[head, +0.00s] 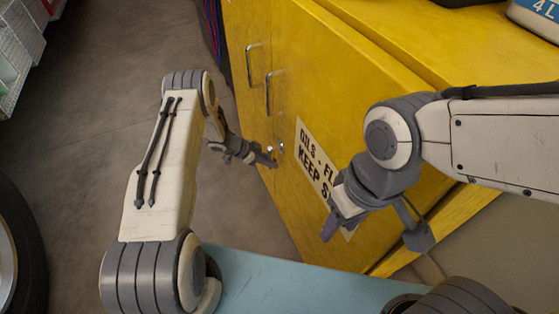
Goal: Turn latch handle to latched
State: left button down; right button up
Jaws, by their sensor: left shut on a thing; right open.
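The yellow cabinet (345,95) stands in front of me, with its doors facing left. Small bright metal latch parts (281,148) show on the doors, low down below the two bar handles. My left gripper (266,159) reaches to this spot and is shut on what looks like the latch handle. Its fingers hide most of that handle, so I cannot tell its angle. My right gripper (331,226) is open and empty, in front of the cabinet's warning label, apart from the latch.
Two metal bar handles (268,92) stick out from the doors. A partly covered label (316,160) is on the door. A blue-grey surface (290,283) lies in front of me. A wheel (18,250) stands at the left edge. The floor (100,110) left of the cabinet is clear.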

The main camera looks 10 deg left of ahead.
pick_arm(q)
jog(key=shift+d, duration=0.1)
jog(key=c, duration=0.8)
grip_release()
jog(key=v, duration=1)
jog(key=shift+a+r+p, duration=0.2)
jog(key=shift+a+p, duration=0.05)
jog(key=shift+p, duration=0.1)
jog(key=shift+s, duration=0.15)
